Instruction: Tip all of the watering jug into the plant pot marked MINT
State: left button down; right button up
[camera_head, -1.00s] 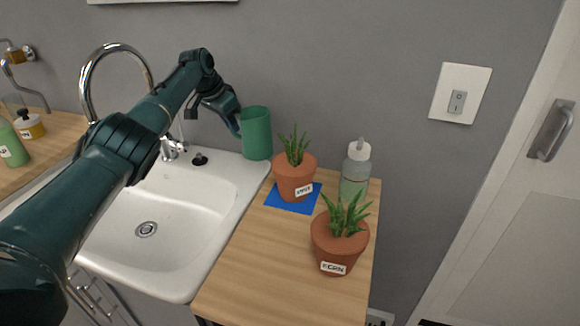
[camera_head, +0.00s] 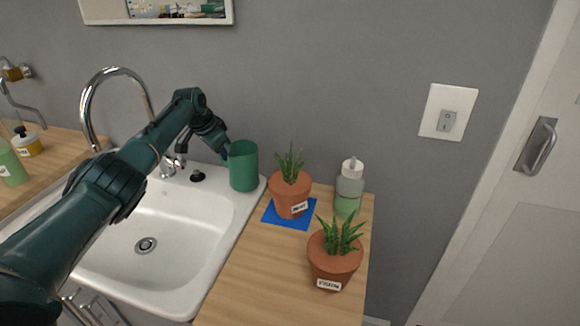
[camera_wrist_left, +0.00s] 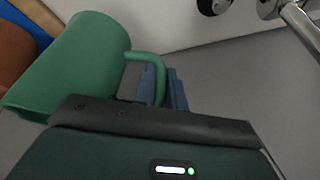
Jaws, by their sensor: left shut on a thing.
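The green watering jug (camera_head: 243,168) is near upright at the sink's back right corner. My left gripper (camera_head: 226,152) is shut on its handle from the left. In the left wrist view the jug (camera_wrist_left: 75,65) fills the upper left and its handle (camera_wrist_left: 158,78) lies between the fingers (camera_wrist_left: 163,90). The jug's contents are hidden, and I cannot tell whether its base touches the sink rim. A terracotta pot (camera_head: 289,193) with a spiky plant stands right of the jug; its small label appears to read MINT. My right gripper is out of view.
The MINT pot stands on a blue mat (camera_head: 271,215) on the wooden counter (camera_head: 265,275). A second labelled terracotta pot (camera_head: 333,262) stands nearer, and a clear bottle (camera_head: 349,188) stands behind it. The white sink (camera_head: 185,220) and curved tap (camera_head: 110,72) are to the left.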

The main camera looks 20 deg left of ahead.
pick_arm(q)
jog(key=shift+s+d+r+y+p, duration=0.1)
jog(key=shift+r+y+p, duration=0.35)
jog(key=shift+r, duration=0.4)
jog(key=d+r+y+p, duration=0.1)
jog(key=p, duration=0.1)
jog(key=shift+s+m+p, duration=0.1)
jog(key=shift+m+p, duration=0.2)
jog(key=shift+p, duration=0.1)
jog(key=shift+d+r+t+y, duration=0.1)
jog(key=shift+d+t+y, duration=0.1)
jog(key=shift+t+y, duration=0.1)
jog(key=shift+s+d+r+p, duration=0.15)
jog(key=shift+d+r+p, duration=0.15)
jog(key=shift+p, duration=0.2)
jog(key=shift+s+d+r+t+y, duration=0.1)
jog(key=shift+d+r+t+y, duration=0.2)
jog(key=shift+d+y, duration=0.4)
jog(key=s+d+r+m+t+y+b, duration=0.3)
jog(key=d+r+t+y+b, duration=0.1)
jog(key=d+r+y, duration=0.5)
jog(key=shift+d+r+y+b, duration=0.35)
jog(key=shift+d+r+b, duration=0.5)
jog(key=shift+d+r, duration=0.2)
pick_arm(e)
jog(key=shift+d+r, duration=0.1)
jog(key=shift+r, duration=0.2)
